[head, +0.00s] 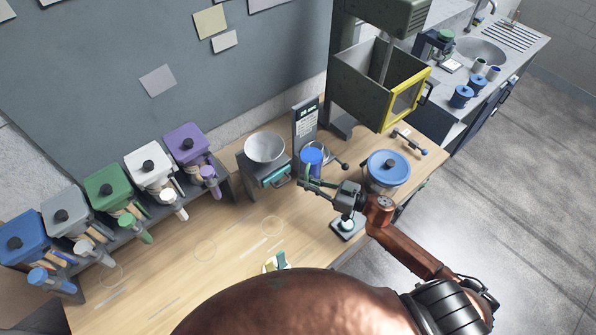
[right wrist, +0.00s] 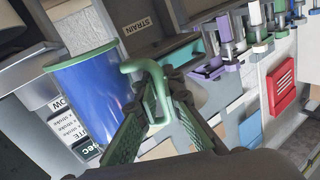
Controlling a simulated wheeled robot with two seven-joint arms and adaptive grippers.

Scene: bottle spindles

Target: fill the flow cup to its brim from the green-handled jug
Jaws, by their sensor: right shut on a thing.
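The jug is a blue cylinder with a green rim and green handle. It is in the middle of the head view (head: 311,161) and at the left of the right wrist view (right wrist: 90,95). My right gripper (head: 310,183) is shut on the green handle (right wrist: 143,66), with the jug beyond its fingers. The jug looks about upright; whether it touches anything beneath is hidden. I cannot pick out the flow cup with certainty; a sign with "OW" lettering (right wrist: 62,104) shows beside the jug in the right wrist view. My left gripper is not in view.
A metal bowl (head: 264,148) stands on a grey stand left of the jug. A tall panel (head: 305,124) rises behind it. A blue-lidded pot (head: 388,168) stands to the right. Lidded dispensers line the wall, including a purple one (head: 187,145). The bench's front middle (head: 225,235) is mostly clear.

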